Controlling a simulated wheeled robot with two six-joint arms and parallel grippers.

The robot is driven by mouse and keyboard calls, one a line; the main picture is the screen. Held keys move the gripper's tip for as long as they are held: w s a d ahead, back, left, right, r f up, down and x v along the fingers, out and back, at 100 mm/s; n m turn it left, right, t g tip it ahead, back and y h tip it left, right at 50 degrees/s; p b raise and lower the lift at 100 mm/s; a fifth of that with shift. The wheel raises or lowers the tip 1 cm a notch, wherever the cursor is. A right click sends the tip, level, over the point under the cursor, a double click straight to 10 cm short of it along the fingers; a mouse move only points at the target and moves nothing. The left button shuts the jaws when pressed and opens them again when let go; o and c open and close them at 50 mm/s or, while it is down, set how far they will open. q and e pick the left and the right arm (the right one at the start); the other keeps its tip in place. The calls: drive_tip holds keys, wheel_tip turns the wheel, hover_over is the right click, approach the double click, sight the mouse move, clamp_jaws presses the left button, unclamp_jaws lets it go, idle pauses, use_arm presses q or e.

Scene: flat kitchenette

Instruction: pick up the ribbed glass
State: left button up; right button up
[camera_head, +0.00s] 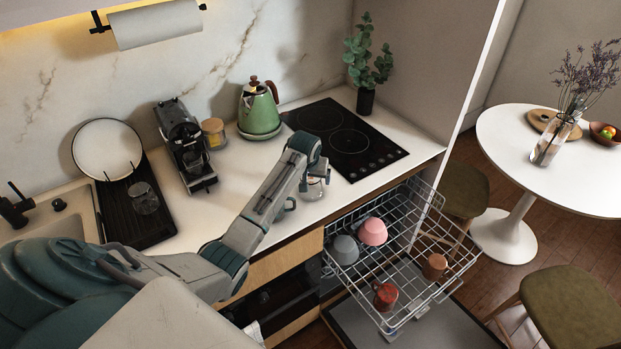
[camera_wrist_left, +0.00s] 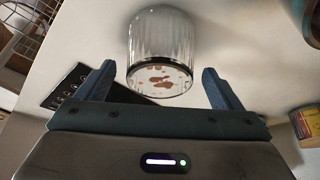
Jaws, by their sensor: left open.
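The ribbed glass (camera_wrist_left: 160,42) is clear, with reddish-brown stains showing at its near round end in the left wrist view. It stands on the white counter near the front edge, left of the dishwasher rack, and shows partly behind my gripper in the head view (camera_head: 314,189). My left gripper (camera_wrist_left: 158,75) is open, with one finger on each side of the glass's near end in the picture. The fingers look apart from it, and nothing is held. In the head view the gripper (camera_head: 302,187) is low over the counter. My right gripper is not in view.
A black cooktop (camera_head: 346,138), green kettle (camera_head: 259,108), canister (camera_head: 214,132) and coffee machine (camera_head: 186,147) stand behind. Another glass (camera_head: 144,199) is on the dark drain tray (camera_head: 152,232). The open dishwasher rack (camera_head: 409,279) holds several cups and bowls.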

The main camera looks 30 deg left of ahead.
use_arm(q)
drive_tip(key=shift+f, duration=0.3)
drive_tip(key=shift+w+f, duration=0.25)
drive_tip(key=shift+r, duration=0.1)
drive_tip(key=c, duration=1.3)
